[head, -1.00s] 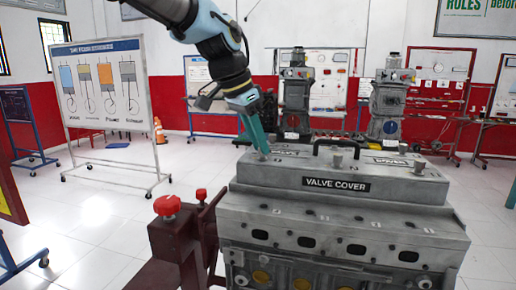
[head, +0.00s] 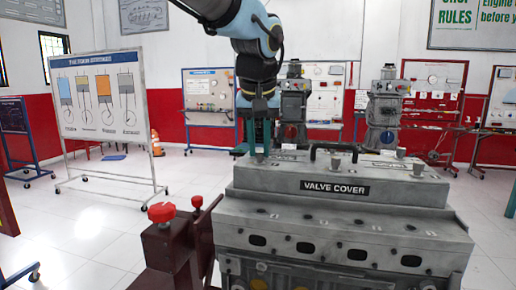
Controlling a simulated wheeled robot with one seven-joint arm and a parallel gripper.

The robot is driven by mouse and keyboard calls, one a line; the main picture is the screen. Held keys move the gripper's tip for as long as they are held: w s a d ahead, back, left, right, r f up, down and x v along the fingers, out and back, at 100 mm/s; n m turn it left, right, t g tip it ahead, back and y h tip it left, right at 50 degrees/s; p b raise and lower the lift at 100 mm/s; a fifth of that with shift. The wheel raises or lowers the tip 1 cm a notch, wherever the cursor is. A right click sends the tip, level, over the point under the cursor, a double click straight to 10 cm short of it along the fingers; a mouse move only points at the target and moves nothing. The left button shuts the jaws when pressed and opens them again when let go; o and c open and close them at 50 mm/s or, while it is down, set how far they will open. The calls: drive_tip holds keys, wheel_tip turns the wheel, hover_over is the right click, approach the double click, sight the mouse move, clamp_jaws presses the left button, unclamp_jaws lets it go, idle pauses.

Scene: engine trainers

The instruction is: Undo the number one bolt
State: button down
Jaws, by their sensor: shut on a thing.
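The grey valve cover (head: 340,198) sits on top of the engine block (head: 340,235), with a black label and a black handle (head: 333,150) on top. My gripper (head: 259,155) points straight down at the cover's left end. Its two teal fingers are shut on a bolt (head: 259,158) there, which is mostly hidden between the fingertips. Another bolt (head: 335,162) stands upright behind the label, and one more (head: 418,169) stands at the right end. The bolt numbers are too small to read.
A dark red engine stand with a red knob (head: 162,212) is at the front left. A white poster board (head: 104,105) stands at the left. Other engine trainers (head: 386,110) stand behind.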

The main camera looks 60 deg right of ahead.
drive_tip(key=n+y, duration=0.1)
drive_tip(key=n, duration=0.2)
drive_tip(key=shift+s+d+n+t, duration=0.1)
drive_tip(key=shift+s+n+t, duration=0.05)
drive_tip(key=shift+n+t, duration=0.25)
drive_tip(key=n+t+y, duration=0.1)
drive_tip(key=n, duration=0.2)
drive_tip(key=shift+s+d+n+p, duration=0.1)
drive_tip(key=shift+d+n+p, duration=0.05)
drive_tip(key=shift+n+p, duration=0.2)
drive_tip(key=n+y+p, duration=0.1)
drive_tip(key=n, duration=0.1)
drive_tip(key=n+p, duration=0.1)
drive_tip(key=n, duration=0.1)
drive_tip(key=shift+d+r+y, duration=0.1)
drive_tip(key=shift+d+y, duration=0.1)
drive_tip(key=shift+y, duration=0.2)
drive_tip(key=shift+d+n+y+p, duration=0.1)
drive_tip(key=shift+n+y+p, duration=0.4)
drive_tip(key=shift+n+p, duration=0.6)
drive_tip(key=shift+n, duration=0.45)
drive_tip(key=c, duration=0.7)
unclamp_jaws()
drive_tip(key=shift+c, duration=0.2)
